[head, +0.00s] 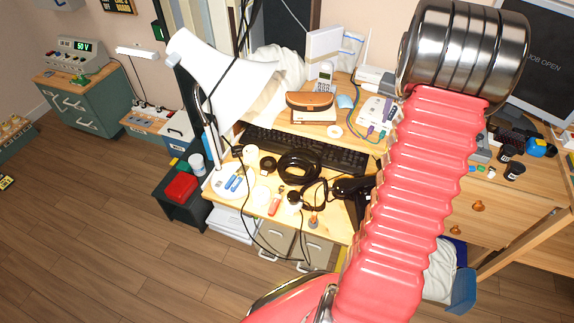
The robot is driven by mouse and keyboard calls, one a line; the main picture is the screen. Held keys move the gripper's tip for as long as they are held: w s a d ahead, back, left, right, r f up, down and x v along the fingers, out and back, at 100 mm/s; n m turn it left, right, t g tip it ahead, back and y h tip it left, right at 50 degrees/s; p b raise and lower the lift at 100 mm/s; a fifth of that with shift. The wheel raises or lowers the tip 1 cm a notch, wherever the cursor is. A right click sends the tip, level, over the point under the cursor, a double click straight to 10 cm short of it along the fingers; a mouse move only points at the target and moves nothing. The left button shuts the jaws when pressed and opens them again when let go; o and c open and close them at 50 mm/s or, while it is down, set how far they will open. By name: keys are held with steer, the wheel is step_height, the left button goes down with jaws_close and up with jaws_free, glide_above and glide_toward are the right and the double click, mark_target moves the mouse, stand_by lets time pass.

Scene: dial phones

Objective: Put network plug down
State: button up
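A dark shape that looks like my gripper (347,188) shows over the front right of the wooden desk, partly behind my red arm. Its fingers are too small and dark to tell open from shut, or whether they hold anything. I cannot make out the network plug for certain. A white box (377,111) with teal and purple cable ends stands at the back right of the desk, left of my arm. A black cable coil (300,167) lies on the desk, left of the dark shape.
A black keyboard (262,141) crosses the desk. A white lamp (222,84) stands at its left. A brown case (310,101) and a cordless phone (325,78) are at the back. Small items crowd the desk front. A second desk (510,203) stands right.

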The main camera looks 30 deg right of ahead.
steer(key=a+r+n+t, duration=0.15)
steer(key=a+r, duration=0.25)
steer(key=a, duration=0.5)
steer(key=a+r+n, duration=0.2)
steer(key=a+r, duration=0.3)
steer(key=a, duration=0.4)
steer(key=a+r+n+t, duration=0.15)
steer(key=a+r, duration=0.25)
steer(key=a, duration=0.5)
steer(key=s+a+n+y, duration=0.1)
steer(key=s+a+n, duration=0.2)
steer(key=s+a, duration=0.3)
steer(key=s+a+n+t+y, duration=0.1)
steer(key=s+a+n, duration=0.2)
steer(key=s+a, duration=0.4)
steer(key=a+r, duration=0.1)
steer(key=a, duration=0.6)
steer(key=shift+a+n, duration=0.15)
steer(key=shift+n, duration=0.15)
steer(key=shift+s, duration=0.15)
